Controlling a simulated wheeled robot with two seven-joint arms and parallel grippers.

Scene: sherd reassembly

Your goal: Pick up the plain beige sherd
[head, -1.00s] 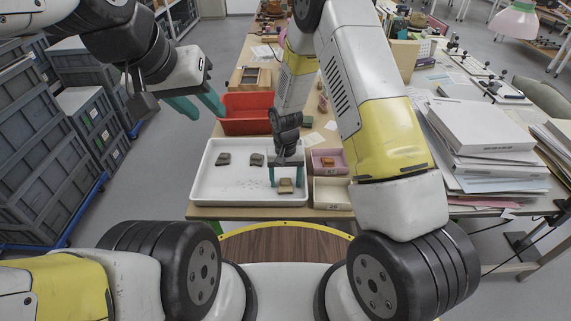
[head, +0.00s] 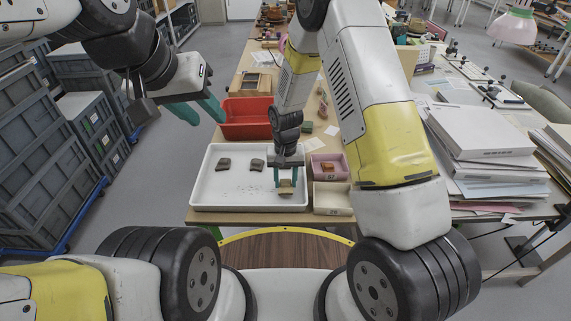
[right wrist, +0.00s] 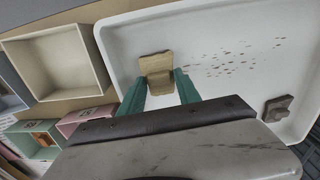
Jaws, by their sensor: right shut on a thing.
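The plain beige sherd (head: 286,191) is near the front right of the white tray (head: 235,203). My right gripper (head: 286,183) points down over it and is shut on it. In the right wrist view the beige sherd (right wrist: 155,66) sits between the two teal fingertips; I cannot tell whether it still touches the tray floor. My left gripper (head: 205,111) is open and empty, in the air left of the red bin.
A red bin (head: 247,130) stands behind. A pink box (head: 318,166) and a cream box (head: 331,208) stand close on the right.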

